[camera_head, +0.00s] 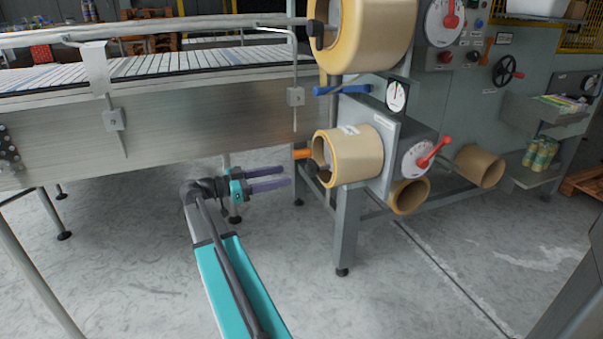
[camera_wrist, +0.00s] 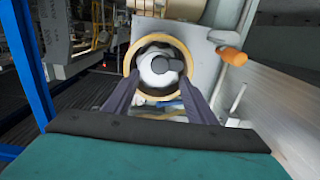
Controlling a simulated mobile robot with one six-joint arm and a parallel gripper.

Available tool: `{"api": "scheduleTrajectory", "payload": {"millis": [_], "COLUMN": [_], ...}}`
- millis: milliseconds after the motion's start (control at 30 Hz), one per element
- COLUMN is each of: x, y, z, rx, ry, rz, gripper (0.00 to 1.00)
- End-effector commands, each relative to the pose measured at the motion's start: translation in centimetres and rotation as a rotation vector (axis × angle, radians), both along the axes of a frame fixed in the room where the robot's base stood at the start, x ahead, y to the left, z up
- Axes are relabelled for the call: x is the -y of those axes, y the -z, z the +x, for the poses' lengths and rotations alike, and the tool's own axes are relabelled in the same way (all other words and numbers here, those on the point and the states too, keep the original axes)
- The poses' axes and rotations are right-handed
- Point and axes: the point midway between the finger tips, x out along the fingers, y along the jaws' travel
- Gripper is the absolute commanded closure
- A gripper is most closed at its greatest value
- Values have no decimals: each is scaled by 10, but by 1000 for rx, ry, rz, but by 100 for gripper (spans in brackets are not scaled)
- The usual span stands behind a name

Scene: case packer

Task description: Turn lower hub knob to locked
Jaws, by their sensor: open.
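The lower tape roll (camera_head: 352,157) is a tan ring on the machine's side, its hub opening facing left. In the wrist view, the roll (camera_wrist: 128,60) surrounds a pale hub disc (camera_wrist: 150,77) with a dark grey knob (camera_wrist: 173,65) at its middle. In the head view the knob (camera_head: 311,167) shows as a small dark shape at the roll's opening. My gripper (camera_head: 286,177) is open and empty, left of the roll and pointing at it, apart from the knob. In the wrist view my gripper (camera_wrist: 161,80) has its fingers either side of the hub. Lock markings are not readable.
An orange handle (camera_head: 303,153) sits close beside the knob; it also shows in the wrist view (camera_wrist: 231,56). A machine leg (camera_head: 345,230) stands below the roll. The conveyor (camera_head: 200,110) runs above my arm. A red pointer dial (camera_head: 417,158) is to the right.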

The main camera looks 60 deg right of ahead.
Motion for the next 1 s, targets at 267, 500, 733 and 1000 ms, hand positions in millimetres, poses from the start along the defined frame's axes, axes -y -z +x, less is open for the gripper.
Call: {"api": "scheduleTrajectory", "payload": {"millis": [267,500,733,1000], "x": [33,56,65,65], "y": [0,0,0,0], "z": [-25,-42,-48,-49], "rx": [0,0,0,0], "ry": [2,3,1,1], "rz": [0,0,0,0], "gripper": [49,49,49,49]}}
